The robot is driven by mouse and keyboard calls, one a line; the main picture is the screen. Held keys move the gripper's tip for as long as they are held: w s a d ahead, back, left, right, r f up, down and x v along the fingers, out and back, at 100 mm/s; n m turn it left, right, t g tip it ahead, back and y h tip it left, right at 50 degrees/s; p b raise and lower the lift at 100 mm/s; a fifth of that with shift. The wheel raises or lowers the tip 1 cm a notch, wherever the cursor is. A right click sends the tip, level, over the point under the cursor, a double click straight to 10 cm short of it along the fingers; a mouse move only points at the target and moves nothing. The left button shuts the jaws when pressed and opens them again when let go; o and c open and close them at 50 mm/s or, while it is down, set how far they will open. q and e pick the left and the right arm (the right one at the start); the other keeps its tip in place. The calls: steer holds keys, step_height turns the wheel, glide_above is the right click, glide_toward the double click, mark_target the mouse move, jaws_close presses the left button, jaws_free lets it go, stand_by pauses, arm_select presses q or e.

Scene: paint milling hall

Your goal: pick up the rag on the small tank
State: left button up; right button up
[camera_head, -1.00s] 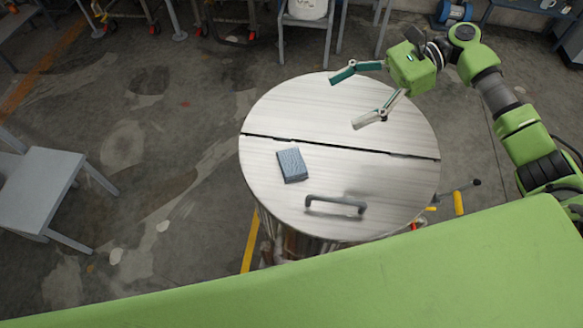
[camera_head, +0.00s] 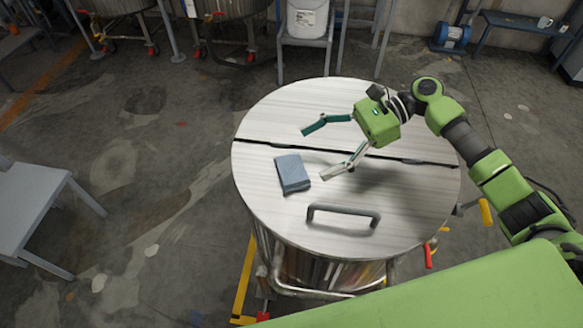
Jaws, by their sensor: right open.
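The rag (camera_head: 292,174) is a small folded blue-grey cloth. It lies flat on the round metal lid of the small tank (camera_head: 275,216), left of the lid's middle and just on the near side of the lid's dark seam. My right gripper (camera_head: 312,152) is open and empty above the lid. Its two fingers point left, one beyond the rag and the other just to the right of it. The fingers appear to be apart from the rag. My left gripper does not show.
A grey bar handle (camera_head: 343,212) stands up from the lid's near half, right of the rag. A grey chair (camera_head: 32,205) stands on the left. Large tanks (camera_head: 222,10) and a chair with a white bucket (camera_head: 307,17) are behind. The floor left of the tank is clear.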

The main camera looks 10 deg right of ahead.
mark_target(294, 167)
steer(key=x, duration=0.3)
steer(key=f+p+x, duration=0.1)
steer(key=x, duration=0.3)
steer(key=shift+s+d+f, duration=0.1)
steer(key=c, duration=1.1)
